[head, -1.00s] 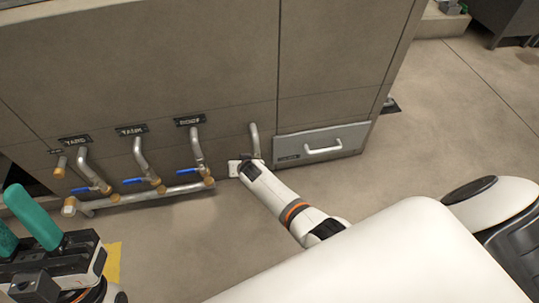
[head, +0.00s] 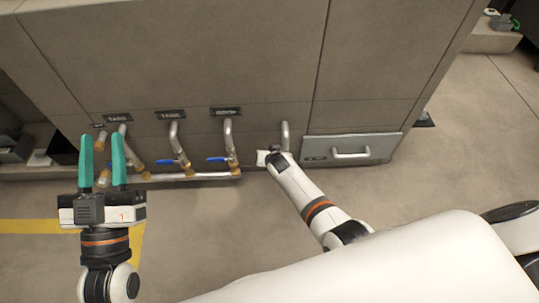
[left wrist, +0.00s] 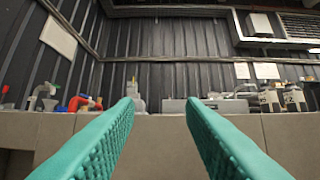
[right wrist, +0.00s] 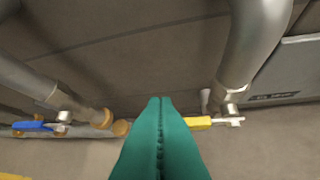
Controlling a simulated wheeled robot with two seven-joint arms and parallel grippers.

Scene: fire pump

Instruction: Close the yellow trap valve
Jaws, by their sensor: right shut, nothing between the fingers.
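The yellow trap valve's handle (right wrist: 200,123) shows in the right wrist view, lying roughly level below a grey bent pipe (right wrist: 232,85). My right gripper (right wrist: 160,100) is shut and empty, its green fingertips just left of the handle. The fingers cover the handle's left end, and I cannot tell whether they touch it. In the head view my right arm reaches to the bent pipe (head: 285,133) and hides the yellow handle and the fingers. My left gripper (head: 102,138) is open and empty, raised in front of the cabinet; its open fingers also show in the left wrist view (left wrist: 162,108).
Pipes with blue valve handles (head: 217,160) stand left of the right arm, joined to a low horizontal pipe (head: 195,177). A grey drawer (head: 375,148) with a handle sits to the right. Open floor lies in front, with yellow floor marking (head: 30,226) at left.

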